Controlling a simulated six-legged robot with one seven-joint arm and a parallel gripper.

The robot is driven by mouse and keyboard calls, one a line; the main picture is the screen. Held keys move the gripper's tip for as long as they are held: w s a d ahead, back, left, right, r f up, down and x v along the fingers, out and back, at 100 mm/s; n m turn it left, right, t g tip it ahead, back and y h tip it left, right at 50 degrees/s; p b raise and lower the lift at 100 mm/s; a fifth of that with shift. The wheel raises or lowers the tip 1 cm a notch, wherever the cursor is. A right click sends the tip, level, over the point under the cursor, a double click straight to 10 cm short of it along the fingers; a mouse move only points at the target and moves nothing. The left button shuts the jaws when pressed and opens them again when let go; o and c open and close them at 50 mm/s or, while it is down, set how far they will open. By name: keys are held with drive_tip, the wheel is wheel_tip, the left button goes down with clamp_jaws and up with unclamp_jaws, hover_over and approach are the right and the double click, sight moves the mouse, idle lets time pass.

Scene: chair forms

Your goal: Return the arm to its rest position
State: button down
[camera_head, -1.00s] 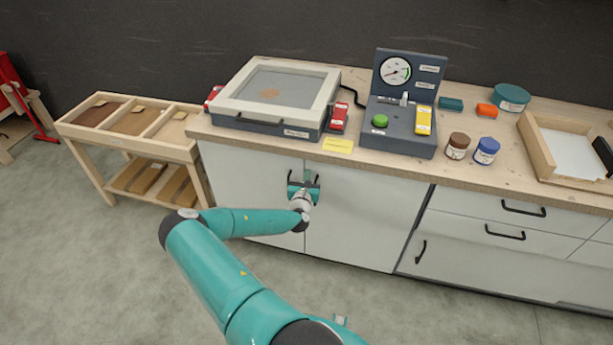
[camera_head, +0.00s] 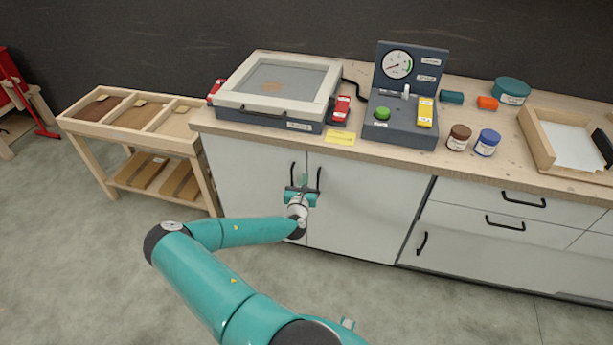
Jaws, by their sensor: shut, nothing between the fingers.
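My gripper (camera_head: 303,183) is at the end of my teal arm, low in front of the white cabinet doors (camera_head: 361,205). It shows between the two dark vertical door handles, below the counter edge. The fingers are small in the picture and appear shut with nothing held. I cannot tell how far the gripper stands from the doors.
The wooden counter (camera_head: 477,172) carries a framed press (camera_head: 278,90), a gauge box (camera_head: 403,100), jars (camera_head: 487,143) and a wooden tray (camera_head: 541,147). A wooden rack (camera_head: 190,147) stands left of the cabinet. The grey floor (camera_head: 75,240) at left is clear.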

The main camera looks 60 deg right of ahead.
drive_tip(key=v, duration=0.7)
drive_tip(key=shift+a, duration=0.25)
drive_tip(key=shift+w, duration=0.15)
